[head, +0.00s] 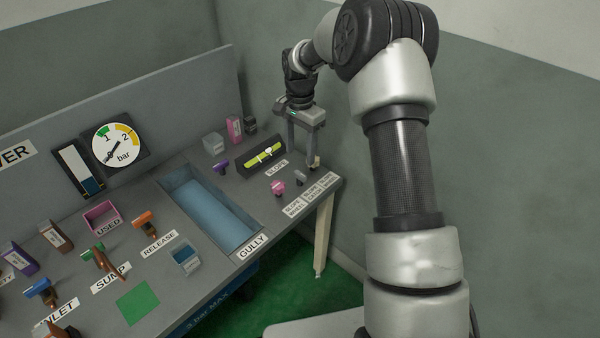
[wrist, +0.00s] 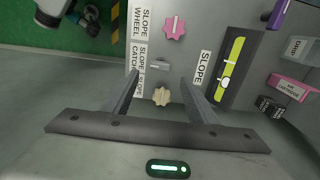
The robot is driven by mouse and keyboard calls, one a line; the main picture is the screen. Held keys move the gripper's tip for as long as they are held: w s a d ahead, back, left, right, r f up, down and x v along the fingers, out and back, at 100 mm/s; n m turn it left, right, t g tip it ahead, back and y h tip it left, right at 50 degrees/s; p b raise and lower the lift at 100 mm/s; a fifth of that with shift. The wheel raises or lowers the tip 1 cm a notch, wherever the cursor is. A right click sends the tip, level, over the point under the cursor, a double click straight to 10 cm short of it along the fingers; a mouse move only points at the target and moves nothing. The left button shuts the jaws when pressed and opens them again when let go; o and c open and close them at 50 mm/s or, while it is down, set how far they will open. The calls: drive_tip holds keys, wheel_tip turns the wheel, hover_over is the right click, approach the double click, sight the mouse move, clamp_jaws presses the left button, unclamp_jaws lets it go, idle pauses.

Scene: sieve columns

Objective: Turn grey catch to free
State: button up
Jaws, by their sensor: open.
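The grey catch (head: 300,177) is a small grey knob near the right end of the bench, between a pink knob and a beige knob. In the wrist view the grey catch (wrist: 160,66) has a pale mark lying across it, beside the slope catch label (wrist: 136,62). My gripper (head: 304,157) is open and empty, pointing down over this end of the bench.
The pink slope wheel (wrist: 174,27) and beige knob (wrist: 161,96) flank the catch. The slope level (head: 262,157) with its yellow-green vial stands behind.

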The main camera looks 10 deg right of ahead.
sight(300, 173)
wheel_tip(300, 173, down, 8)
drive_tip(key=shift+r+b, duration=0.1)
drive_tip(key=shift+b, duration=0.7)
drive_tip(key=shift+c, duration=0.4)
drive_tip(key=c, duration=1)
